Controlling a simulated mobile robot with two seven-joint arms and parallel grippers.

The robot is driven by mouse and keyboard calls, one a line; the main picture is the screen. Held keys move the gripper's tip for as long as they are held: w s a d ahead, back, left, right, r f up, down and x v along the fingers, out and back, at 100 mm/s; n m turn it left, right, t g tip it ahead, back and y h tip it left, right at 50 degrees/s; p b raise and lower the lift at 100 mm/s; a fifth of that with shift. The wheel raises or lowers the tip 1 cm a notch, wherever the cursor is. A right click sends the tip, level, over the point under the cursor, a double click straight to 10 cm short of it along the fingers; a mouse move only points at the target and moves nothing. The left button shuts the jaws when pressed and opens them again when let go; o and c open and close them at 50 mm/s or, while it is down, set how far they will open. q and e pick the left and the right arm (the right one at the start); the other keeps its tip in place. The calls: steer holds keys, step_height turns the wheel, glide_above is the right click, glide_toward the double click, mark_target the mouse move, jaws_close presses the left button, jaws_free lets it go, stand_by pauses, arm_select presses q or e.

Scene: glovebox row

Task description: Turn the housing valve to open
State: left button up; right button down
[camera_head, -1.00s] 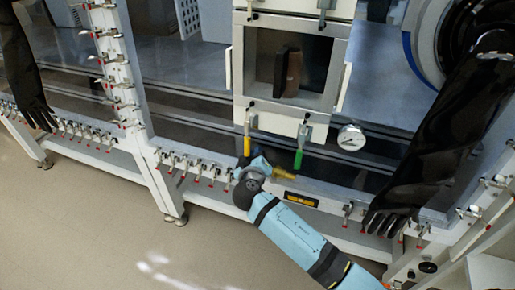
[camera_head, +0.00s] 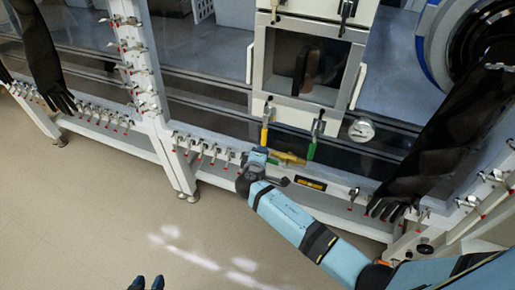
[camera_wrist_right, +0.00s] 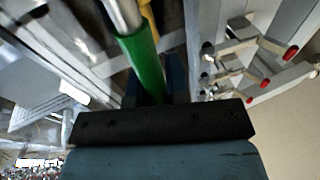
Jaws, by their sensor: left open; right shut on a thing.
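A brass-yellow fitting (camera_head: 290,159), which I take for the housing valve, sits low on the frame below the chamber door in the head view. A yellow-handled clamp (camera_head: 265,134) hangs just above this gripper. A green-handled clamp (camera_head: 312,148) hangs to its right. My left gripper (camera_head: 146,284) is open and empty over the floor at the bottom edge.
The chamber door (camera_head: 306,67) stands above, with a round gauge (camera_head: 361,130) at its lower right. Black gloves hang at left (camera_head: 40,50) and right (camera_head: 430,135). Small red-tipped clamps (camera_head: 205,147) line the rail. The floor (camera_head: 110,220) in front is clear.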

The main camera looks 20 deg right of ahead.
arm_select(q)
steer(key=shift+s+a, duration=0.1)
arm_select(e)
steer(key=shift+f+n, duration=0.15)
steer(key=shift+n, duration=0.15)
arm_select(q)
steer(key=shift+a, duration=0.1)
arm_select(e)
steer(key=c, duration=1.1)
jaws_free()
steer(key=shift+w+f, duration=0.1)
steer(key=shift+f, duration=0.05)
arm_select(q)
steer(key=shift+a+r, duration=0.1)
steer(key=shift+a, duration=0.05)
arm_select(e)
steer(key=shift+s, duration=0.2)
